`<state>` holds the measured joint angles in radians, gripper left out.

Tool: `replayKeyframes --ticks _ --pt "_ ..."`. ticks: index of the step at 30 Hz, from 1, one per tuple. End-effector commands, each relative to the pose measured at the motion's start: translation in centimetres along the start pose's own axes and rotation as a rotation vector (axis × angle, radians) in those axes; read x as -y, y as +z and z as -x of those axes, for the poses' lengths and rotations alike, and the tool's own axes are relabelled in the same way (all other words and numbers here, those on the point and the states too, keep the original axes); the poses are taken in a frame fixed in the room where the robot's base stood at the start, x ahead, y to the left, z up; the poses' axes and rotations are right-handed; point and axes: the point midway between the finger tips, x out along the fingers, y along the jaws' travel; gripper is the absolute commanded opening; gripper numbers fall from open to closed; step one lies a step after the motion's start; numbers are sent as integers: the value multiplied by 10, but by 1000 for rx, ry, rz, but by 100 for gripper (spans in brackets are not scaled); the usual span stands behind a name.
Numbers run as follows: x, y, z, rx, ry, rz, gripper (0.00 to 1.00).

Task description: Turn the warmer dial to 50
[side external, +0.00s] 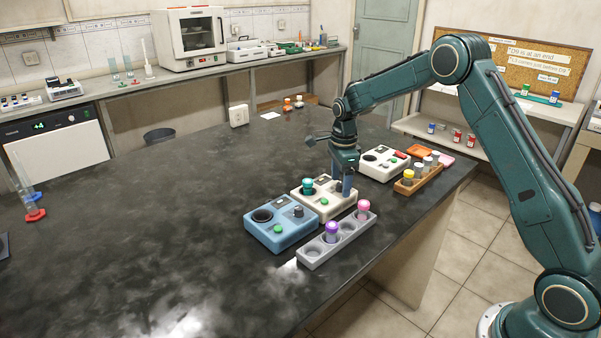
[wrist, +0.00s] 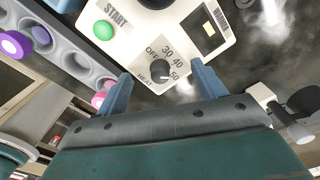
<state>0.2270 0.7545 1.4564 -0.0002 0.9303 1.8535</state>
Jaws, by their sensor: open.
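The warmer (side external: 322,207) is a white box on the dark bench, with a teal-capped vial (side external: 308,185) in its well. In the wrist view its panel (wrist: 125,45) shows a green START button (wrist: 104,30) and a small dark dial (wrist: 160,69) marked OFF, 30, 40, 50 and HEAT. Which mark the dial points to is too small to tell. My gripper (side external: 343,190) is over the warmer's right part and hides the dial in the side view. In the wrist view my gripper (wrist: 163,88) is open, its blue fingers on either side of the dial, apart from it.
A blue device (side external: 281,229) stands left of the warmer. A grey rack (side external: 340,240) with purple- and pink-capped vials stands close in front. A second white device (side external: 383,163) and a wooden rack (side external: 418,179) stand to the right. The bench's left side is mostly clear.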

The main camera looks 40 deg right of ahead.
Motion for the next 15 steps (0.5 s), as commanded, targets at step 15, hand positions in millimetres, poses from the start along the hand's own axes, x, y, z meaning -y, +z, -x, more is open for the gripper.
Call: replayKeyframes --ticks 15 --pt "0 0 0 0 0 345 69"
